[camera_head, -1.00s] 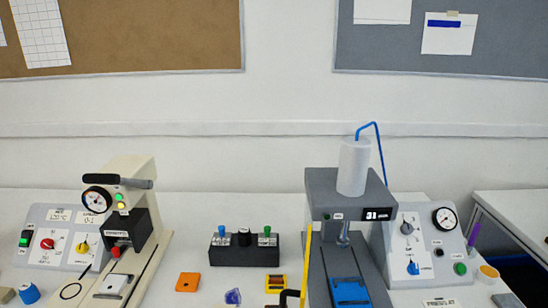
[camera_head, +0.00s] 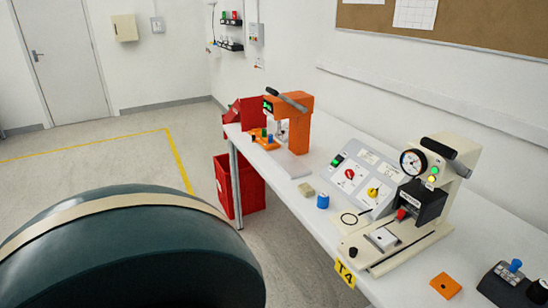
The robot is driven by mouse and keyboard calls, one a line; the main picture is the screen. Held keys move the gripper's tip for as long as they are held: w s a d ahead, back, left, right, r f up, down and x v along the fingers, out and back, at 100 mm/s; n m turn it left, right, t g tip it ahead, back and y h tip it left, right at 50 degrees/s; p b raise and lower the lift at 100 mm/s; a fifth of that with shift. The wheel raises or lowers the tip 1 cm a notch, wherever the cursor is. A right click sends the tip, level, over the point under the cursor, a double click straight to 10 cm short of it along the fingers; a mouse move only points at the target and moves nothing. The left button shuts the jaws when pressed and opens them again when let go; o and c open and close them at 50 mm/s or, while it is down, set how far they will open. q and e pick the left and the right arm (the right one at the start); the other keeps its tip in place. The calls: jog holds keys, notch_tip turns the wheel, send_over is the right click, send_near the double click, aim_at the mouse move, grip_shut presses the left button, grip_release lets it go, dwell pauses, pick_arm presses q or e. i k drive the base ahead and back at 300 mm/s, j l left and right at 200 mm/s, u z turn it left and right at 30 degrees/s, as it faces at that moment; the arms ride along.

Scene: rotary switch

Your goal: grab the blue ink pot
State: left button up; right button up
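A small blue cylinder, which looks like the blue ink pot (camera_head: 323,201), stands upright on the white table near its front edge. A large dark rounded part of my own arm fills the lower left.
The white table (camera_head: 285,185) runs from back left to lower right. It carries an orange press (camera_head: 297,110), a cream press (camera_head: 450,180) and an orange square (camera_head: 445,285). A red bin (camera_head: 250,190) stands below its far end. Open floor (camera_head: 100,165) lies left.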

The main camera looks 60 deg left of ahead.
aim_at(323, 200)
jog(key=u, duration=1.45)
